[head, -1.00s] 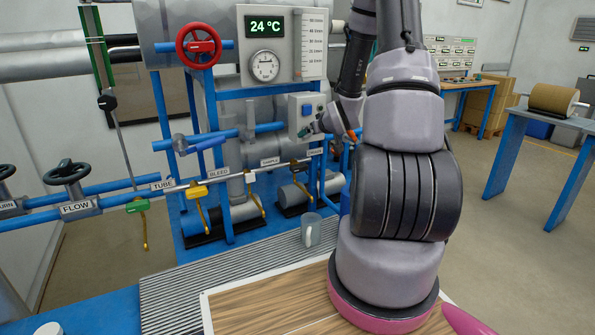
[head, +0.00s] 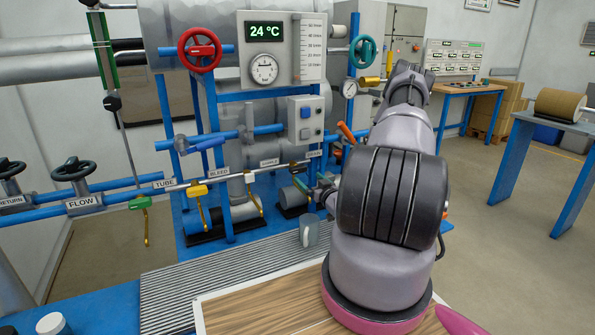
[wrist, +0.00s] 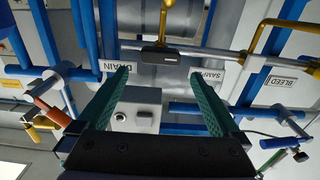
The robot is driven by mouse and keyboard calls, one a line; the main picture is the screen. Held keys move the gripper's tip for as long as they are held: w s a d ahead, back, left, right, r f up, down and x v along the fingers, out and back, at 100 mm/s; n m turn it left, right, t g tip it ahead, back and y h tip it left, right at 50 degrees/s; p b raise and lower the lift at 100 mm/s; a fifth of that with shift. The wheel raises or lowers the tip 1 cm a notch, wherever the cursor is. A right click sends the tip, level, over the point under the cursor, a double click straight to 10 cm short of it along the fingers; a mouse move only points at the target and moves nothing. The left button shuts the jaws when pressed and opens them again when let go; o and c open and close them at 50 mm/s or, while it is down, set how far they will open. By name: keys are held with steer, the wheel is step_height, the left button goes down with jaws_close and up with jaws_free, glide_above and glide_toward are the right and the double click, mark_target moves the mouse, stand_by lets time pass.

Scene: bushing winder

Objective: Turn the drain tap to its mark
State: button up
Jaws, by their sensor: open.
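The drain tap (wrist: 160,56) shows in the wrist view as a dark lever on the pale pipe, with a brass spout, beside the DRAIN label (wrist: 108,66). In the head view the DRAIN label (head: 315,153) sits at the right end of the tap row; the tap there is small and partly hidden by my gripper. My gripper (wrist: 160,74) is open and empty, its two green fingers pointing at the pipe. The tap appears between and beyond the fingertips, apparently untouched. I cannot make out the mark.
The sample label (wrist: 213,77) and bleed label (wrist: 283,83) are along the same pipe. An orange-handled valve (head: 346,132) and a switch box (head: 306,118) are above the drain. A grey mug (head: 310,230) stands on the ribbed mat below. Blue frame posts are close by.

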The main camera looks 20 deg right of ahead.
mark_target(300, 170)
steer(key=w, duration=0.9)
steer(key=shift+w+a, duration=0.15)
steer(key=shift+w, duration=0.1)
steer(key=c, duration=1.1)
